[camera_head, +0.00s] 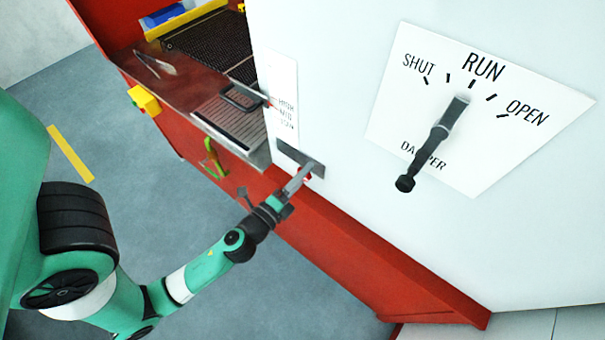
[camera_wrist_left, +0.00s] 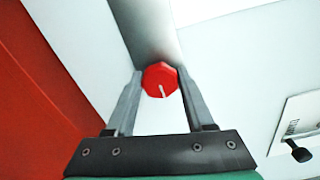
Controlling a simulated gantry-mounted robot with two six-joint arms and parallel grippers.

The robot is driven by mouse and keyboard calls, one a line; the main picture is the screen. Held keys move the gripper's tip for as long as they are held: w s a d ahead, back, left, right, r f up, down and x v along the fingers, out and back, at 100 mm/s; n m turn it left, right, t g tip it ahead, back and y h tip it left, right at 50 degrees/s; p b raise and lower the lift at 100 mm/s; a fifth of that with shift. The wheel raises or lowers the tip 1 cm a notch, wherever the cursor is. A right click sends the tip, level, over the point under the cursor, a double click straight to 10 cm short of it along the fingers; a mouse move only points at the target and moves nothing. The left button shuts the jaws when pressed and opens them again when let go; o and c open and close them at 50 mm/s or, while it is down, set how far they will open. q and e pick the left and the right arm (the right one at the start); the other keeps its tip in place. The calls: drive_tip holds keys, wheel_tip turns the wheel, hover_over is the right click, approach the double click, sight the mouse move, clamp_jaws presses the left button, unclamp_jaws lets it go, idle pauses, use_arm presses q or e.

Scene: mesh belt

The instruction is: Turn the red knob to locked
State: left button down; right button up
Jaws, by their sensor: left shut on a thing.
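The red knob (camera_wrist_left: 160,79) is a small faceted disc with a short white pointer line. In the left wrist view it sits between the fingertips of my left gripper (camera_wrist_left: 158,85), which is shut on it. The pointer line runs toward the bottom of that view. In the head view my left gripper (camera_head: 302,178) reaches the white panel at its lower left edge, and only a bit of the red knob (camera_head: 305,175) shows beside the fingers. A grey plate (camera_head: 300,158) lies behind the knob. No locked marking is readable. My right gripper is in neither view.
A black damper lever (camera_head: 425,155) stands out from a dial plate marked SHUT, RUN and OPEN, right of my left gripper. Grey floor (camera_head: 120,190) is clear.

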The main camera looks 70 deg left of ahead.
use_arm(q)
drive_tip(key=shift+m, duration=0.3)
drive_tip(key=shift+c, duration=1.3)
unclamp_jaws()
